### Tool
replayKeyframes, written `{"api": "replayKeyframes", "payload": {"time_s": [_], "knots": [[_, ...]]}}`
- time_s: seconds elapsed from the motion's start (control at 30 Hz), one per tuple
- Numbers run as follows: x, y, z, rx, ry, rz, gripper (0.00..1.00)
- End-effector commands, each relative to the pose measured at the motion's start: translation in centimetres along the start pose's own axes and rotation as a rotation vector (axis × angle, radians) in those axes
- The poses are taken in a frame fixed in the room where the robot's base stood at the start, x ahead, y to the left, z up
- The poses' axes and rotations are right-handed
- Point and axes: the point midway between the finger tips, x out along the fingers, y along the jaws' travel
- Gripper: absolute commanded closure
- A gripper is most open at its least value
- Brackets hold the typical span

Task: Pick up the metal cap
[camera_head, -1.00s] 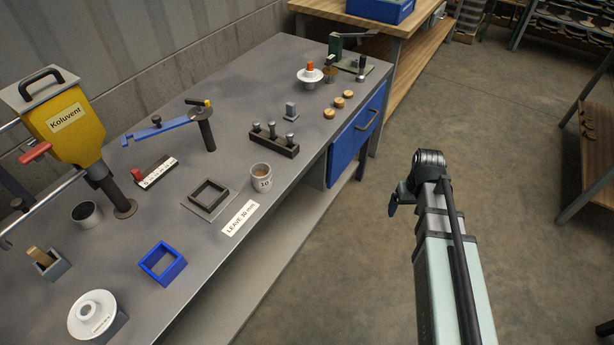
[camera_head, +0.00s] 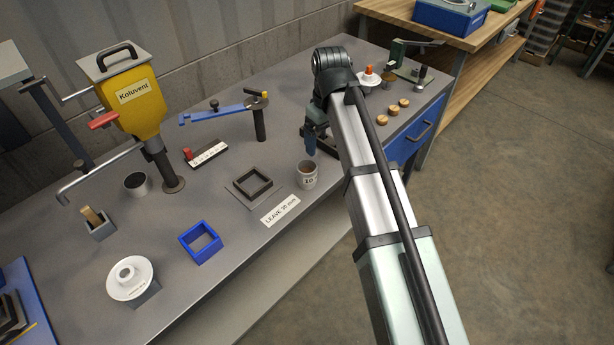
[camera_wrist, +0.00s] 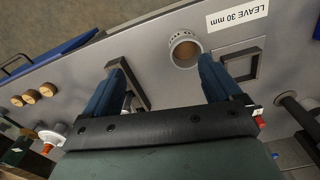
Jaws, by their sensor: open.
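The metal caps on the dark rack are mostly hidden behind my arm in the head view, so I cannot single out one there. In the wrist view part of the dark rack (camera_wrist: 140,92) shows beside and behind the left finger, with the caps hidden or too small to make out. The cup also shows in the wrist view (camera_wrist: 174,40), just beyond the fingertips.
A dark square frame (camera_head: 240,188) lies on the grey bench left of the cup, behind a "LEAVE 30 mm" label (camera_head: 281,211). A blue square frame (camera_head: 197,257), white insulator (camera_head: 112,285) and yellow Koluvent machine (camera_head: 142,112) stand further left. Wooden discs (camera_head: 393,111) lie right of my arm.

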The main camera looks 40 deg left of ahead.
Motion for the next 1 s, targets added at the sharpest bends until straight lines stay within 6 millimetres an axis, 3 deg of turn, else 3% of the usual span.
{"api": "replayKeyframes", "payload": {"time_s": [0.1, 0.3, 0.8, 1.0], "knots": [[-1.9, -2.4, -1.7, -0.057, 0.0, 0.0, 0.08], [-2.5, -3.9, -2.4, -0.093, -0.001, 0.0, 0.08], [4.4, -3.9, -2.3, -0.093, -0.001, -0.001, 0.08], [5.6, -3.9, -2.3, -0.092, -0.001, 0.0, 0.08]]}}
